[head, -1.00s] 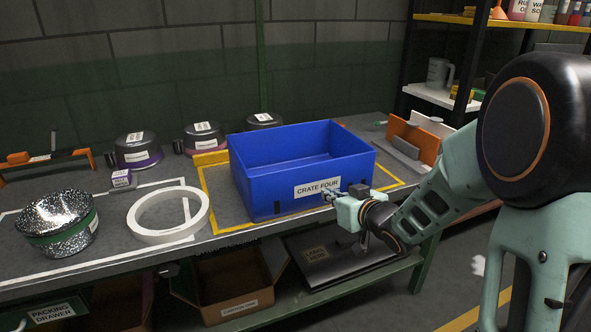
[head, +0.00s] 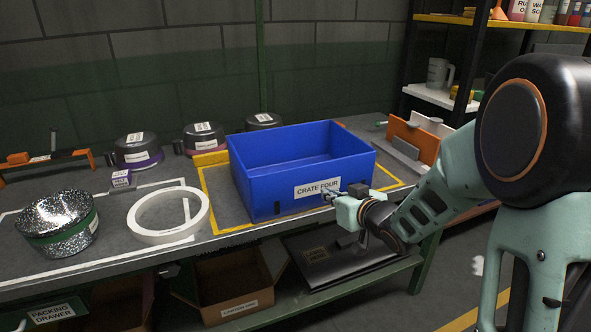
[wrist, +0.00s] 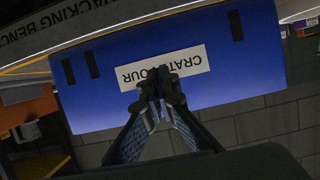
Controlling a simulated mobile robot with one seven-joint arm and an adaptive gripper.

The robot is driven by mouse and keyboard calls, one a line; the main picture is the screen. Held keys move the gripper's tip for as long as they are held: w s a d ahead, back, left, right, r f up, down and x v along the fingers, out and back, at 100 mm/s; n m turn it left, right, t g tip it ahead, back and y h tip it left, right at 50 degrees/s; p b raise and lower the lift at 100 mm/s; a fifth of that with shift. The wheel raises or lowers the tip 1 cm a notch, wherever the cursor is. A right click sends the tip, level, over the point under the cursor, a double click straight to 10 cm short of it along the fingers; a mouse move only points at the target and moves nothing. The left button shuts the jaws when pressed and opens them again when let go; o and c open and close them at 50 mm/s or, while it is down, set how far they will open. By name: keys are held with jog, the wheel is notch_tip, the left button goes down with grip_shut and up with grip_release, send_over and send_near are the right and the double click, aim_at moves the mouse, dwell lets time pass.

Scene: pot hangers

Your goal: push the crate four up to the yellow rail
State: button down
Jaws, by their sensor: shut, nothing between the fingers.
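The blue crate labelled CRATE FOUR (head: 262,190) stands upright on the bench, inside the yellow taped outline. It is open on top and looks empty. The yellow rail (head: 210,159) is a short bar on the bench at the crate's back left, close to its left corner; whether they touch I cannot tell. My gripper (head: 327,196) is shut and empty at the crate's front face, by the right end of the label. In the wrist view my gripper's closed fingertips (wrist: 158,88) overlap the label on the crate's face (wrist: 230,75), touching or nearly touching it.
A white ring (head: 168,216) and a glittery pot (head: 58,221) lie left of the crate. Several dark pots, one of them (head: 138,151), stand along the wall. An orange-ended holder (head: 412,137) is at right. A cardboard box (head: 229,284) sits on the shelf below.

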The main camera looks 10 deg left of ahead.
aim_at(318, 182)
jog(key=shift+w, duration=0.1)
dwell(0.4)
jog(key=shift+w+a+r+p, duration=0.1)
jog(key=shift+w+a+p, duration=0.05)
jog(key=shift+w+a, duration=1.4)
jog(key=shift+w+a+f+p, duration=0.15)
jog(key=shift+w+a, duration=0.8)
jog(key=shift+w, duration=1.1)
jog(key=shift+w+a+r+p, duration=0.15)
jog(key=shift+w+a, duration=1.1)
jog(key=shift+w, duration=0.55)
jog(key=shift+s+d+b, duration=0.15)
jog(key=shift+s+d, duration=0.55)
jog(key=shift+s, duration=0.3)
jog(key=shift+s+d+b, duration=0.1)
jog(key=shift+s+d, duration=0.55)
jog(key=shift+s, duration=0.35)
jog(key=shift+s+d+b, duration=0.15)
jog(key=shift+s+d, duration=0.55)
jog(key=shift+s, duration=0.3)
